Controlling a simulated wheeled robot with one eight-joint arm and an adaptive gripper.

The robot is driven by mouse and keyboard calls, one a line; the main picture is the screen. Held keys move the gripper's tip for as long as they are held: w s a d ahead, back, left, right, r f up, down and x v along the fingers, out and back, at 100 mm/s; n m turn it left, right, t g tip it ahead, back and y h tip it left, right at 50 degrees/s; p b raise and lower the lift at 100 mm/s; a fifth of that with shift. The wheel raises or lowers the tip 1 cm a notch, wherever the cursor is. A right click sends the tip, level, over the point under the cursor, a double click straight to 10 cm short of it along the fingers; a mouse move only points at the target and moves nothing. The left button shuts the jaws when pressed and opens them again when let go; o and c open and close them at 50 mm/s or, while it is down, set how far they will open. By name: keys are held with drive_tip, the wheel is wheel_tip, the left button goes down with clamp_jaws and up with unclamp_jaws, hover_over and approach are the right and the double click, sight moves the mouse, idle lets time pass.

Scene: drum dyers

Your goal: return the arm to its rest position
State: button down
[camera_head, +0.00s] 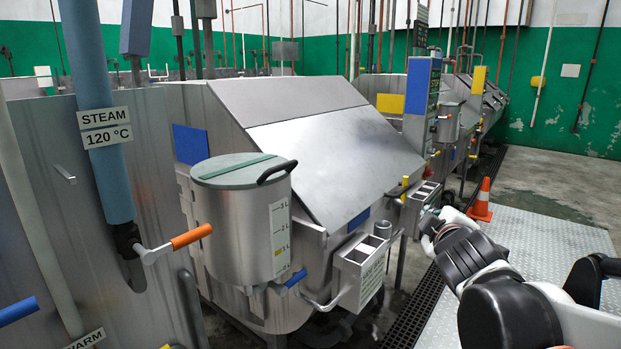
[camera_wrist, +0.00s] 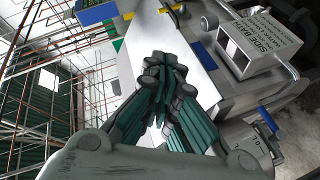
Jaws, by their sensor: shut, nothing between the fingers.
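My gripper (camera_wrist: 165,70) shows in the wrist view with its dark green and grey fingers together and nothing between them. It is in the air, in front of the pale metal side of a machine. In the head view my arm (camera_head: 480,265) is at the lower right, bent and reaching away over the walkway. The gripper itself cannot be made out clearly in the head view.
A steel drum machine (camera_head: 340,150) with a lidded measuring tank (camera_head: 245,225) fills the middle. A label-fronted side box (camera_head: 360,268) juts towards my arm; a similar box (camera_wrist: 262,42) shows in the wrist view. An orange cone (camera_head: 481,200) stands beyond. The plate walkway (camera_head: 560,240) is clear at right.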

drive_tip(key=s+a+f+m+g+y, duration=0.1)
drive_tip(key=s+a+f+m+g, duration=0.1)
drive_tip(key=s+f, duration=0.3)
drive_tip(key=s+a+f+m+g+y, duration=0.1)
drive_tip(key=s+f+m+g, duration=0.2)
drive_tip(key=s, duration=0.7)
drive_tip(key=s+a+f+m+g+y, duration=0.1)
drive_tip(key=s+a+f+m+g, duration=0.1)
drive_tip(key=s+f+m, duration=0.3)
drive_tip(key=s+f+g, duration=0.1)
drive_tip(key=s, duration=0.2)
drive_tip(key=shift+s+a+f, duration=0.25)
drive_tip(key=shift+a+f, duration=0.05)
